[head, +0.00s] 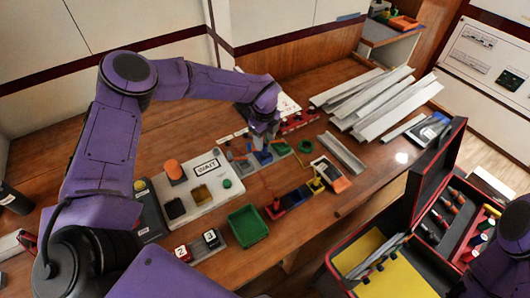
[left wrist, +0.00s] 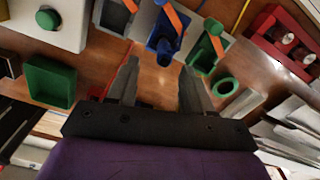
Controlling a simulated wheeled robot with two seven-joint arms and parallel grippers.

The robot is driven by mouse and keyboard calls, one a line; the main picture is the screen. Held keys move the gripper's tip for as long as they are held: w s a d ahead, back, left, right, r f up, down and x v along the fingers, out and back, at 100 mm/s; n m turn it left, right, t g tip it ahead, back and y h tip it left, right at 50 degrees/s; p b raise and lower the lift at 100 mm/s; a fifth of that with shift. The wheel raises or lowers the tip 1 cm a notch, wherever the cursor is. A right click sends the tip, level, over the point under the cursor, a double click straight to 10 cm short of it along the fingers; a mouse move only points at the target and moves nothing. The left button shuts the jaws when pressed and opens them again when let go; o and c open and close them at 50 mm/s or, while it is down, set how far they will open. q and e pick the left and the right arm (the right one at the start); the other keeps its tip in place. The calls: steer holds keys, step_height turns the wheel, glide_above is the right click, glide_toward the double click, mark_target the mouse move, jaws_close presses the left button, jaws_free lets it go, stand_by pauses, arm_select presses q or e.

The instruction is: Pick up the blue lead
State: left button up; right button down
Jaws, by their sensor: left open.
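My left gripper (head: 263,137) is over the far part of the workbench, fingers pointing down. In the left wrist view its two fingers (left wrist: 160,88) are apart with nothing between them. A blue piece with an orange strip, which looks like the blue lead (left wrist: 165,38), lies just beyond the fingertips, roughly in line with the gap. In the head view the blue lead (head: 263,157) shows just below the gripper, partly hidden by it. A similar green piece (left wrist: 205,52) sits to its right. My right gripper is not in view.
A green tray (head: 247,226) and a white panel marked WAIT (head: 200,190) are nearer on the bench. A red block with white knobs (left wrist: 288,42) is beside the row. Grey metal strips (head: 365,100) lie to the right. An open red toolbox (head: 400,235) stands front right.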

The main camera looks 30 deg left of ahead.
mark_target(265, 146)
arm_select(q)
steer(key=f, duration=0.1)
steer(key=f+p, duration=0.1)
steer(key=f, duration=0.1)
steer(key=f+p, duration=0.1)
steer(key=shift+w+a+f, duration=0.1)
steer(key=shift+w+f, duration=0.25)
steer(key=shift+w, duration=0.05)
steer(key=shift+f, duration=0.25)
steer(key=shift+s, duration=0.15)
jaws_close()
steer(key=shift+r, duration=0.1)
